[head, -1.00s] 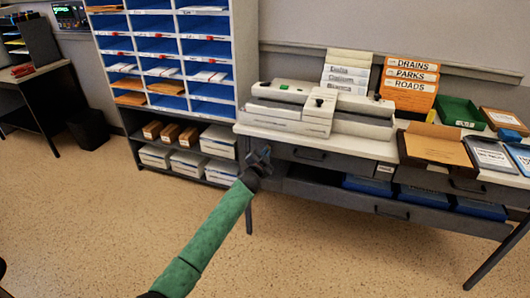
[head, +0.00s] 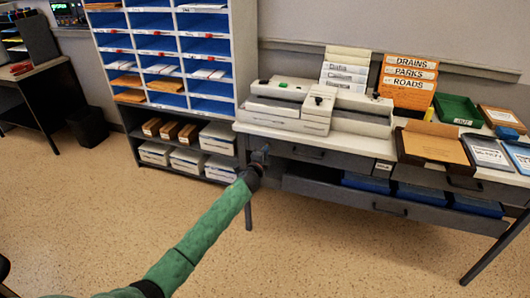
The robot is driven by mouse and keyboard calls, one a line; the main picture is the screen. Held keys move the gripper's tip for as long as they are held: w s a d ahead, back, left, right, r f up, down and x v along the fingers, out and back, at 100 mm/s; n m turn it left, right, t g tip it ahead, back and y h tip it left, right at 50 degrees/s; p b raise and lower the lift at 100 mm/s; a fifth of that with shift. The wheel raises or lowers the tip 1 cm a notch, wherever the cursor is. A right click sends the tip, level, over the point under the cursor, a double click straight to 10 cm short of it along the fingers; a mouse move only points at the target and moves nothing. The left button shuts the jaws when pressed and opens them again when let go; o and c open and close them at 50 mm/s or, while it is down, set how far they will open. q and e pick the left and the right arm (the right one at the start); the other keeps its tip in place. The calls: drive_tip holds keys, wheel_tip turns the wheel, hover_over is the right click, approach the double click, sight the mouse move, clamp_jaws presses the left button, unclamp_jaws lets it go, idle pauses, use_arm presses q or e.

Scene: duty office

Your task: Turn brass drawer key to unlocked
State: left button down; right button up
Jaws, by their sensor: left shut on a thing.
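My left gripper (head: 259,157) is at the left end of the grey desk drawer (head: 310,153), close to the drawer front below the white desktop. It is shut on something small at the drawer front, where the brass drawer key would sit. The key itself is hidden by the gripper and too small to make out, so I cannot tell how far it is turned. The drawer with its dark handle looks closed. My right gripper is not in view.
White desktop machines (head: 290,105) stand above the drawer. A lower drawer (head: 390,204) and blue trays (head: 420,194) are to the right. Blue pigeonholes (head: 210,87) with a lower shelf of boxes stand left of the desk. The floor in front is clear.

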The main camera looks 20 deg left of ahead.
use_arm(q)
drive_tip(key=shift+f+m, duration=0.1)
drive_tip(key=shift+m, duration=0.2)
idle(0.4)
drive_tip(key=c, duration=1.6)
unclamp_jaws()
drive_tip(key=shift+d, duration=0.1)
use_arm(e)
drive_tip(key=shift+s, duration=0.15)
use_arm(q)
drive_tip(key=s, duration=0.7)
drive_tip(key=shift+s, duration=0.4)
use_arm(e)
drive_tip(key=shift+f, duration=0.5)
use_arm(q)
drive_tip(key=shift+a, duration=0.2)
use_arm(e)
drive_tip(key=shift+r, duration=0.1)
